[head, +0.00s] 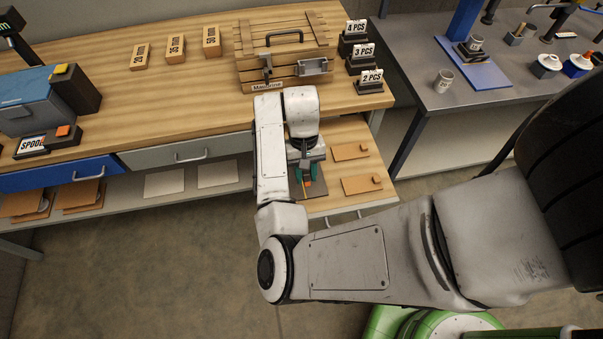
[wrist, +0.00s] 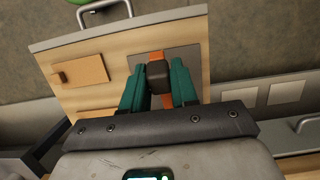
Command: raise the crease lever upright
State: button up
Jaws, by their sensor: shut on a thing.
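The crease lever shows in the wrist view as a dark block-shaped grip (wrist: 160,73) with orange parts around it, over a dark grey plate on a light wooden board. My gripper (wrist: 157,80) has its two green fingers on either side of the dark grip, shut on it. In the head view my gripper (head: 309,172) points down at the pulled-out wooden board (head: 325,203) below the bench top, and an orange bit of the lever (head: 308,184) shows by the fingertips. My arm and fingers hide most of the lever. How far it is tilted I cannot tell.
Brown card pieces (head: 350,151) lie on the board to the right of my gripper. The wooden bench top (head: 190,100) holds a wooden crate (head: 286,45) and number signs. A blue drawer (head: 60,174) and a grey drawer (head: 190,151) are to the left. Floor is clear in front.

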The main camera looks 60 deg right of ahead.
jog(key=shift+w+d+r, duration=0.25)
jog(key=shift+r, duration=0.3)
jog(key=shift+w+d+r, duration=0.55)
jog(key=shift+d+r, duration=0.15)
jog(key=shift+r, duration=0.2)
jog(key=shift+w+d+r, duration=0.65)
jog(key=shift+d+r, duration=0.15)
jog(key=shift+r, duration=0.1)
